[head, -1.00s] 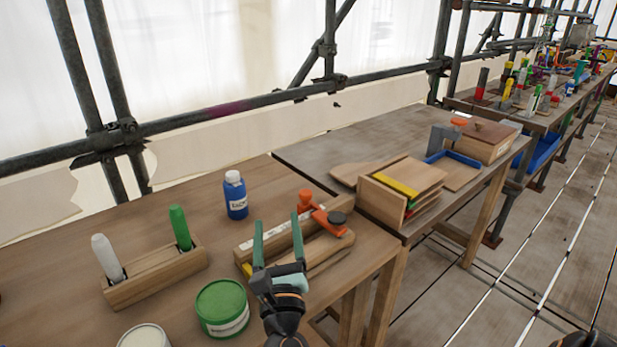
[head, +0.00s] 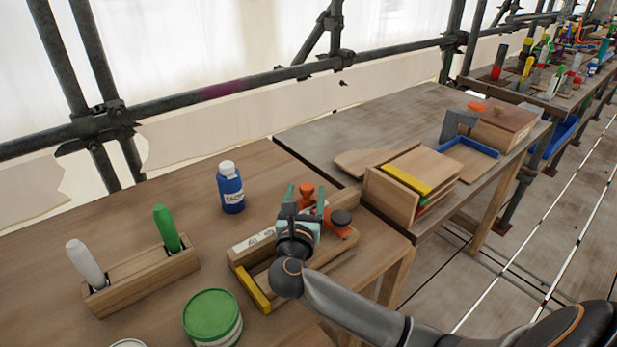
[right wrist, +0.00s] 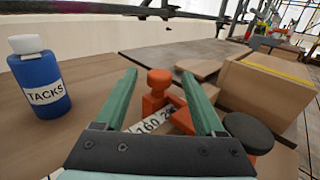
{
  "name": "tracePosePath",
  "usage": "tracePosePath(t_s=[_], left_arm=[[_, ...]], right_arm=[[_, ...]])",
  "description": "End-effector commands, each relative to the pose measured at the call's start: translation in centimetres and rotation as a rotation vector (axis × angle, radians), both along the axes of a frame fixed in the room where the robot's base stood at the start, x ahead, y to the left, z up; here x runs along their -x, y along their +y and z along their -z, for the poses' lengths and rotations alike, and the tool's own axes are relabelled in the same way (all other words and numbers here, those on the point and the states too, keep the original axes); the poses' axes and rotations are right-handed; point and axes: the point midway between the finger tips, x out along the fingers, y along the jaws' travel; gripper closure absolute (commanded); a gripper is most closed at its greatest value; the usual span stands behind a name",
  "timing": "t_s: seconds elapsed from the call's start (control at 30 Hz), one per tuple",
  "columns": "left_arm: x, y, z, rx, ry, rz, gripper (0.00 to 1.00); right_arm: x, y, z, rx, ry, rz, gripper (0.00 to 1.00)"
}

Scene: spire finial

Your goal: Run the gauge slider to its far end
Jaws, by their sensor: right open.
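The gauge (head: 246,262) is a wooden frame with a white numbered strip (head: 258,239) and a yellow end at the near left. The strip also shows in the right wrist view (right wrist: 150,122), with numbers such as 160. The orange slider (head: 338,230) sits at the right part of the gauge. It has an upright orange knob (right wrist: 159,82) and a round black knob (right wrist: 247,132). My right gripper (head: 306,194) is open over the gauge. In the right wrist view, its green fingers (right wrist: 158,76) stand either side of the orange knob; contact cannot be told. My left gripper is not in view.
A blue tacks bottle (head: 231,189) stands left of the gauge. A green-lidded tin (head: 211,316) and a wooden marker holder (head: 142,284) are nearer and left. A wooden box with a yellow strip (head: 395,195) stands to the right on the adjoining table.

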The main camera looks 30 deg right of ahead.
Motion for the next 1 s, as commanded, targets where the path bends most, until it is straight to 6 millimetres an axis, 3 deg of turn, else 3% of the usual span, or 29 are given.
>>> tracePosePath(t_s=[0.3, 0.7, 1.0], left_arm=[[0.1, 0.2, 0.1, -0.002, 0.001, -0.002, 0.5], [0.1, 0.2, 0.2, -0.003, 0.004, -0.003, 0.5], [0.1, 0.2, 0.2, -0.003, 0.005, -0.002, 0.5]], right_arm=[[-3.8, -3.3, 0.0, 0.004, 0.0, 0.001, 0.29], [-4.5, -3.8, 0.0, 0.0, 0.0, -0.001, 0.29], [-4.5, -3.8, 0.0, 0.0, 0.0, -0.001, 0.6]])
